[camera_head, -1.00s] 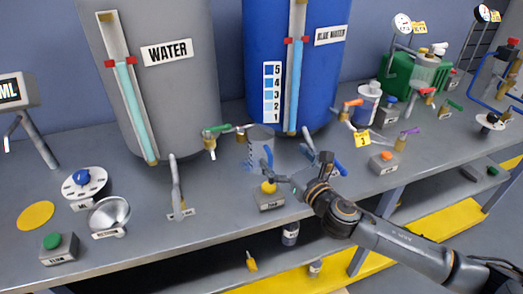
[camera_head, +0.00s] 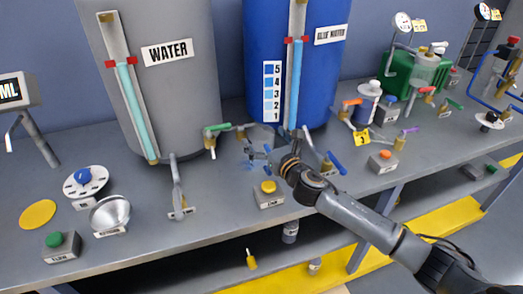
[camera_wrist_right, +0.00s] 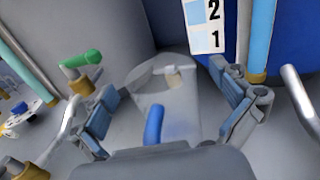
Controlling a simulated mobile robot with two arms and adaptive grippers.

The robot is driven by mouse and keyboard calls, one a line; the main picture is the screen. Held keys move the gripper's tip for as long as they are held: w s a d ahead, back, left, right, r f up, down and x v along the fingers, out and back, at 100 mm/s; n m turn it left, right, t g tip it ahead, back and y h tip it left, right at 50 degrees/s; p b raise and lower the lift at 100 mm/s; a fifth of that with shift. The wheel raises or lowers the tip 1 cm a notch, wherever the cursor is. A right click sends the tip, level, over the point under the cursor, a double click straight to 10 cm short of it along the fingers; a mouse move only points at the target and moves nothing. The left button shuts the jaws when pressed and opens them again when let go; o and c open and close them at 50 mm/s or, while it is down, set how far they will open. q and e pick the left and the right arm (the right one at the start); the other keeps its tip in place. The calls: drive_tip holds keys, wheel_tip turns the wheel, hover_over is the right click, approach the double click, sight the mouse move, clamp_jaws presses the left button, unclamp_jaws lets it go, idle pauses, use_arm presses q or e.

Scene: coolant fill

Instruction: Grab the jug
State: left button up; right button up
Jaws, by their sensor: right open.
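The jug (camera_wrist_right: 172,90) is a clear, see-through container with a blue handle (camera_wrist_right: 154,124). In the right wrist view it stands upright between the two spread fingers of my right gripper (camera_wrist_right: 170,108), with its handle toward the palm. The fingers are at either side of the jug; I cannot tell whether they touch it. In the head view my right gripper (camera_head: 259,158) is over the bench in front of the blue tank, and the jug is hard to make out there. My left gripper is not in view.
The grey water tank (camera_head: 180,85) and the blue tank (camera_head: 268,45) stand behind. A green-handled tap (camera_head: 217,128) is left of the gripper. A yellow-button box (camera_head: 268,195) is in front, and a blue-handled valve (camera_head: 333,163) is to the right.

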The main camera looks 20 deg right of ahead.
drive_tip(key=c, duration=1.6)
